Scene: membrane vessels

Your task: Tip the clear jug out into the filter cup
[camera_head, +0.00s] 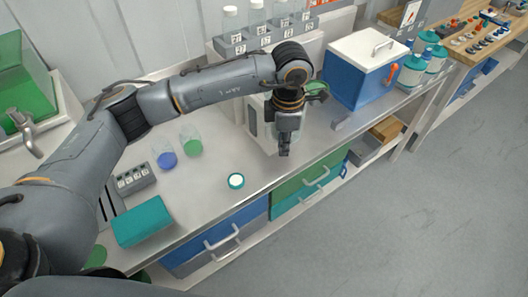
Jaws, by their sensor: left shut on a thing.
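My left gripper (285,150) points down over the bench, shut on what seems to be the clear jug (268,132). The jug is pale, see-through and largely hidden behind my gripper, so its contents and tilt cannot be made out. A small round cup with a teal rim and white inside, likely the filter cup (236,181), stands on the bench near the front edge. It is below and left of my gripper in the picture, apart from it. My right gripper is not in view.
Beakers with blue (166,158) and green (191,145) liquid stand left of the cup. A teal box (142,222) and a small grey rack (128,181) are farther left. A blue cooler with a white lid (362,65) stands right. Bench around the cup is clear.

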